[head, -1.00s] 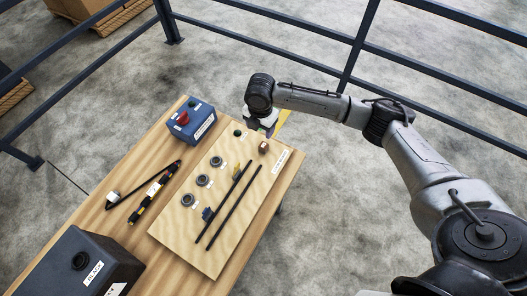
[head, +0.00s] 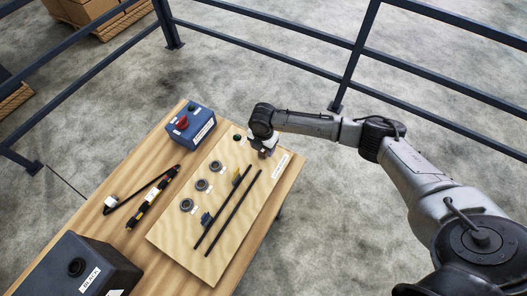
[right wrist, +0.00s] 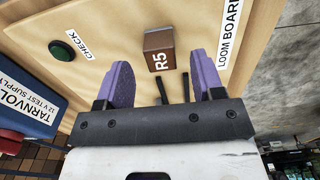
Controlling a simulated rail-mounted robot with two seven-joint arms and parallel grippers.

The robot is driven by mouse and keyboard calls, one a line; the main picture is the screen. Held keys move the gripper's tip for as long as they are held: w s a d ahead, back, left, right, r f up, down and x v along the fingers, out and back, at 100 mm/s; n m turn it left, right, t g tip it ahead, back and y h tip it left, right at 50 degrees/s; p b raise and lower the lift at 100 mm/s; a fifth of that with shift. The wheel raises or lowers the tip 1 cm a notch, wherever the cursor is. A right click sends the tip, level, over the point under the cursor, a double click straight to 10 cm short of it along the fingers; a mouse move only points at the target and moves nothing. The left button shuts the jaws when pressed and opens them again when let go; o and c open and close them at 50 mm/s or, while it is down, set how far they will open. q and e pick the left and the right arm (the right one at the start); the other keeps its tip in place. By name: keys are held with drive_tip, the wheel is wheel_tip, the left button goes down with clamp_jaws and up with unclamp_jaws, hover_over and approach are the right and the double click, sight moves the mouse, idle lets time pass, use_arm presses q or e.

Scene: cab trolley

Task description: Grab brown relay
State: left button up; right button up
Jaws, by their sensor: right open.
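The brown relay (right wrist: 159,42), a small block marked R5, sits on the pale wooden loom board (head: 190,245) near its far right corner. In the right wrist view it lies between and just beyond the two purple fingertips. My right gripper (right wrist: 160,75) is open and empty, with one finger on each side of the relay's line. I cannot tell the exact height gap. In the head view my right gripper (head: 266,151) hovers over that corner and hides the relay. My left gripper is not in view.
A green check button (right wrist: 62,51) is beside the relay. The blue test supply box (head: 190,124) with a red knob stands left of the board. Round sockets (head: 201,185) and two dark rods (head: 227,212) are nearer. A black box (head: 75,265) stands at the front left.

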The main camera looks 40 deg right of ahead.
drive_tip(key=shift+s+f, duration=0.1)
drive_tip(key=shift+f, duration=1.35)
drive_tip(key=shift+c, duration=0.3)
drive_tip(key=c, duration=0.9)
